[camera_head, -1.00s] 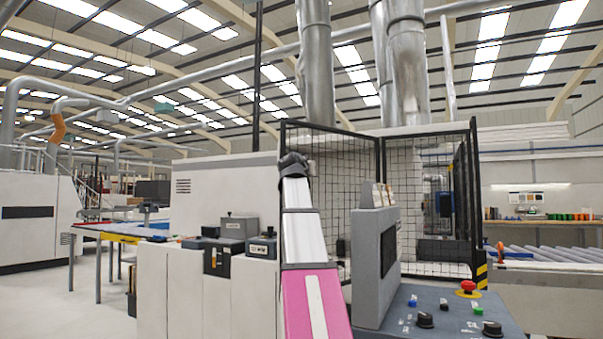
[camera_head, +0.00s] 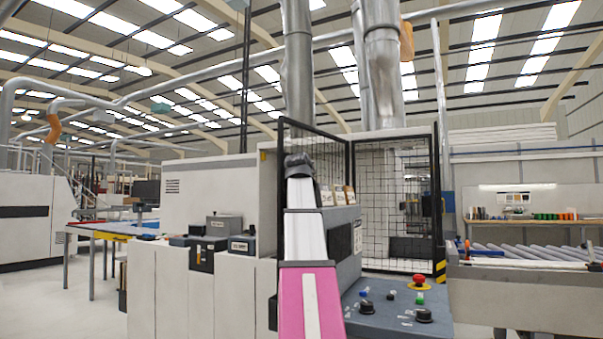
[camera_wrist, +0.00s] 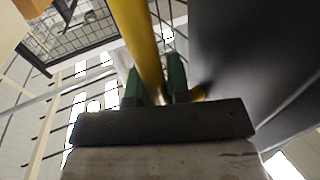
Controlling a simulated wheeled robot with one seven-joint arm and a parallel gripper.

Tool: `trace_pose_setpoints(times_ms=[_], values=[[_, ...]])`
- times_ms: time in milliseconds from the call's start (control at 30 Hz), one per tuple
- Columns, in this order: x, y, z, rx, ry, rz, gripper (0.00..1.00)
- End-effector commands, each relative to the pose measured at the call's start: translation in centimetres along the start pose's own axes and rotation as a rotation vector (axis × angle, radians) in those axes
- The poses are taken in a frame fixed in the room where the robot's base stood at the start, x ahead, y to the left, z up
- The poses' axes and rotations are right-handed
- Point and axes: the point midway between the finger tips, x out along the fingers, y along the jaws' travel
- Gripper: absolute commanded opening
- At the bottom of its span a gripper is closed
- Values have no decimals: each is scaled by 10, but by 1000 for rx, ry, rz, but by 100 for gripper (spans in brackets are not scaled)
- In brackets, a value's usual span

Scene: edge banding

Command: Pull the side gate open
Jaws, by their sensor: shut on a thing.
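A black-framed wire-mesh enclosure (camera_head: 395,180) stands beyond my arm in the head view, with panels meeting at a corner. I cannot tell for sure which panel is the side gate. Dark mesh bars (camera_wrist: 85,40) also show at the upper left of the wrist view. In the wrist view my gripper (camera_wrist: 157,75) has its two green fingers shut around a yellow bar-like handle (camera_wrist: 137,35). In the head view my arm reaches forward and hides the fingers and handle behind its dark wrist.
A grey control console (camera_head: 390,308) with knobs and a red stop button (camera_head: 418,281) stands close to the right of my arm. White machine cabinets (camera_head: 170,285) stand on the left. A roller conveyor (camera_head: 530,252) is at the right. Floor shows at the far left.

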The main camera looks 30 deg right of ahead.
Motion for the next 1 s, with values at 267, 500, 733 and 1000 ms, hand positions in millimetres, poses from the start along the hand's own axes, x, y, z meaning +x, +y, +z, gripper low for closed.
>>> trace_pose_setpoints(times_ms=[267, 500, 733, 1000], values=[[-3, 1, 3, 6, -5, -2, 0], [-3, 0, 3, 5, -5, -2, 27], [-2, 1, 2, 3, -3, 0, 27], [-30, 1, 2, 3, 0, -1, 27]])
